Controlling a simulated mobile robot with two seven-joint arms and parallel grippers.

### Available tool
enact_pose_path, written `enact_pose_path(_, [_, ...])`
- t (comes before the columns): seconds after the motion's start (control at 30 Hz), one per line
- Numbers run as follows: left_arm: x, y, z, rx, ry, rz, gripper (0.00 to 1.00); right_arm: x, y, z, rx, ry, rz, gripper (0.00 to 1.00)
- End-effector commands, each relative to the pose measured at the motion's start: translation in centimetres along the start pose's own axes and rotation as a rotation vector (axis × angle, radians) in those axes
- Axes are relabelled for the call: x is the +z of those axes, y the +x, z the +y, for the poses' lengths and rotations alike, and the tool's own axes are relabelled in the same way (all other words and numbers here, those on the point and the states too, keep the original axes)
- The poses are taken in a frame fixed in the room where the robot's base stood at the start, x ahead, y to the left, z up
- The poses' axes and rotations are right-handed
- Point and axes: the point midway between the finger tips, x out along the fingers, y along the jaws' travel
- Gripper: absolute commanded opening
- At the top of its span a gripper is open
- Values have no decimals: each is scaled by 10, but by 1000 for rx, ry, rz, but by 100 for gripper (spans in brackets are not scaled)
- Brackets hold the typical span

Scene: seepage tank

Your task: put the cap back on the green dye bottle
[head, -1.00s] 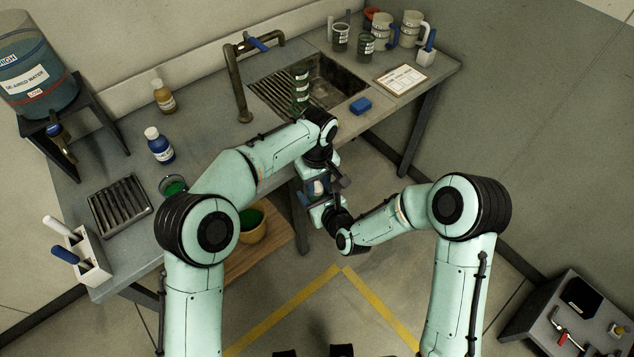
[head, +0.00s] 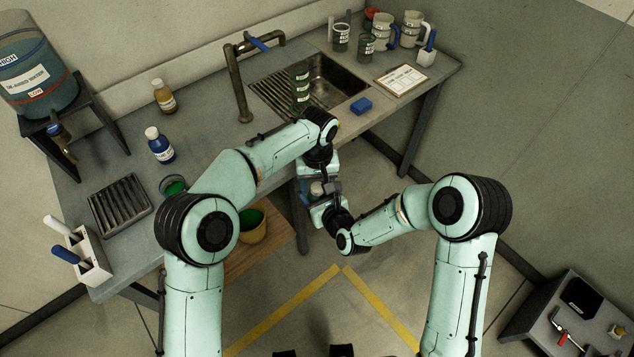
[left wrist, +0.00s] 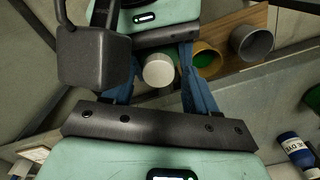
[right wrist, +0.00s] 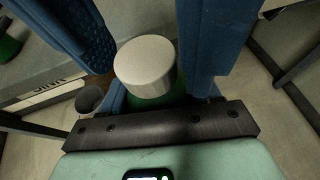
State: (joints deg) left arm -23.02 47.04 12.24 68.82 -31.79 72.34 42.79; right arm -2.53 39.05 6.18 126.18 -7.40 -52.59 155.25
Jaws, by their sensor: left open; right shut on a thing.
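The white cap (right wrist: 146,66) sits at the top of the green dye bottle (right wrist: 155,102), of which only a strip of green shows in the right wrist view. The seam between them is hidden. My right gripper (head: 322,200) is shut on the bottle below the cap and holds it in the air in front of the bench. My left gripper (left wrist: 159,55) is open, with blue fingers on either side of the cap (left wrist: 158,70). The cap is also a small pale spot between the grippers in the head view (head: 317,187).
The bench (head: 215,140) carries a blue dye bottle (head: 160,147), an amber bottle (head: 164,97), a slotted rack (head: 119,205) and a sink (head: 330,83). A yellow pot (head: 254,228) stands on a low wooden shelf. The floor in front is clear.

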Motion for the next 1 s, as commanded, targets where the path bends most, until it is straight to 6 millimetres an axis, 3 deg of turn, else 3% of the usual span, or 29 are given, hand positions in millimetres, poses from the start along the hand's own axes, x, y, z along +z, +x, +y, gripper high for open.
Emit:
enact_pose_path(0.33, [1, -42, 2, 4, 3, 1, 60, 0, 0, 0, 1, 0, 0, 0])
enact_pose_path(0.77, [1, -45, 1, 0, -13, -2, 56, 0, 0, 0, 1, 0, 0, 0])
enact_pose_path(1.0, [3, -50, 1, -19, -219, -20, 56, 0, 0, 0, 1, 0, 0, 0])
